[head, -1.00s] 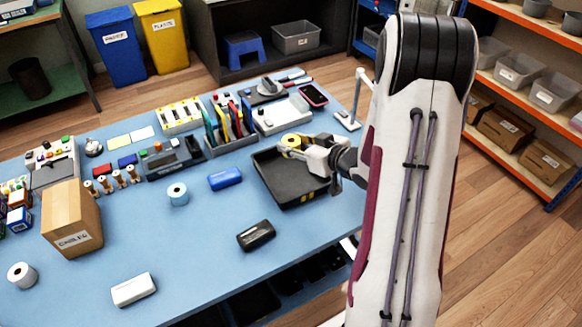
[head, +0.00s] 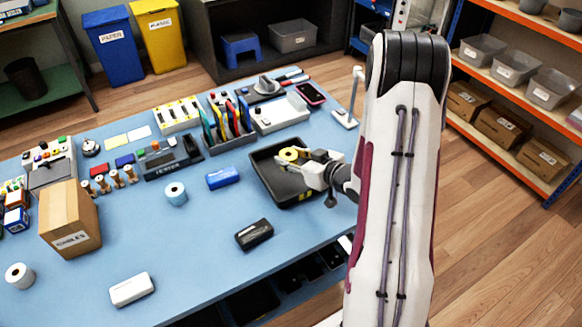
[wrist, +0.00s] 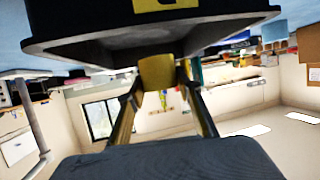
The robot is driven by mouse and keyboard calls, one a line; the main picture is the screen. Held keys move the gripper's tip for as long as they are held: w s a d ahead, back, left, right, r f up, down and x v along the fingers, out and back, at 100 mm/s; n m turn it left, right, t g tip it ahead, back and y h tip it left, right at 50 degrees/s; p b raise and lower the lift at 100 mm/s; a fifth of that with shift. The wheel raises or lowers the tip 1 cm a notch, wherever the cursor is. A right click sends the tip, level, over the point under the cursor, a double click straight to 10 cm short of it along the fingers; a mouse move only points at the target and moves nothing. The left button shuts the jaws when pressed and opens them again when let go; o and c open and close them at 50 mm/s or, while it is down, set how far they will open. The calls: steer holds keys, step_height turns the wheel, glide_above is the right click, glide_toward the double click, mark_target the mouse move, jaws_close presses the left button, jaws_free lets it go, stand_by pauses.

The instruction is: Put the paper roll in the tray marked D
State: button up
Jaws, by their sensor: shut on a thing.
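My gripper (head: 303,158) is shut on a yellow roll (head: 288,154) with a pale centre. In the wrist view the roll (wrist: 157,73) sits between the fingertips. The roll and fingers overlap the far part of a black tray (head: 262,178) in the head view; I cannot tell if the roll touches the floor of the tray. The tray carries a yellow label (head: 307,196) whose letter is unreadable there. A pale roll with a blue side (head: 176,194) and a white roll (head: 20,276) stand on the table.
A cardboard box (head: 70,218) and a white box (head: 132,290) stand further left. An organiser with coloured folders (head: 229,130) is behind the tray. The front middle of the table (head: 200,260) is clear.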

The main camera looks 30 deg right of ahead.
steer(key=shift+f, duration=0.15)
steer(key=shift+f, duration=1.95)
steer(key=shift+f, duration=0.1)
steer(key=o, duration=1.1)
steer(key=shift+v, duration=6.05)
steer(key=shift+w+r, duration=0.1)
steer(key=shift+r, duration=0.1)
